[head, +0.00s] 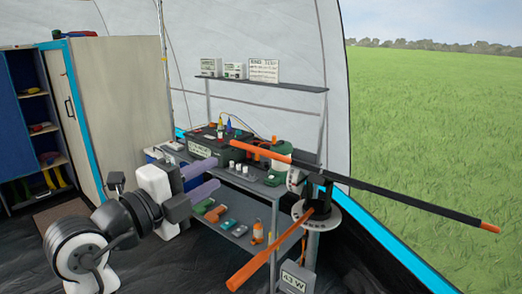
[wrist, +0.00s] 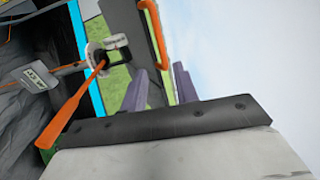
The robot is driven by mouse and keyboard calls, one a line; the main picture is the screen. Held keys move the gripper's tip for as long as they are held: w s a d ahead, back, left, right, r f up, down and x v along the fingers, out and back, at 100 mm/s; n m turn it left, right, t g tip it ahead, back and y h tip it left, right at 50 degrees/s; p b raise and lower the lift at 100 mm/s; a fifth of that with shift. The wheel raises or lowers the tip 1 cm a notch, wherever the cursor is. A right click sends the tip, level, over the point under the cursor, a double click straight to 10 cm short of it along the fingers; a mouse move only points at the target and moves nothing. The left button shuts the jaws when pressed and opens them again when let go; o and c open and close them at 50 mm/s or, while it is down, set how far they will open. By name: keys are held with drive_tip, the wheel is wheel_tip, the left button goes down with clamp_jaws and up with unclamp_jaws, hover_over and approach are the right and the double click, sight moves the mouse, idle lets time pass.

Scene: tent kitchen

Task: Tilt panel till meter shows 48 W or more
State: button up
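The panel (head: 400,197) shows nearly edge-on in the head view as a long dark bar, tilted down to the right. It has an orange piece (head: 263,153) at its near end and an orange tip at its far end. In the wrist view it is a grey slab (wrist: 128,25) with an orange handle (wrist: 154,32). An orange lever (head: 266,250) slants down-left from the round pivot mount (head: 328,216). The meter (head: 293,283) hangs low, its small digits looking like 43 W, though blurred. My gripper (head: 219,174) is open and empty, its purple fingers apart, left of the panel's near end.
A grey shelf rack (head: 236,186) holds a dark box (head: 207,141), bottles and small tools behind my gripper. A cabinet (head: 110,105) stands at left. The tent opening and grass (head: 440,110) are at right.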

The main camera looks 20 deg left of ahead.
sight(253, 151)
drive_tip(key=p+x, duration=0.4)
drive_tip(key=x, duration=0.9)
drive_tip(key=shift+w+p, duration=0.3)
clamp_jaws()
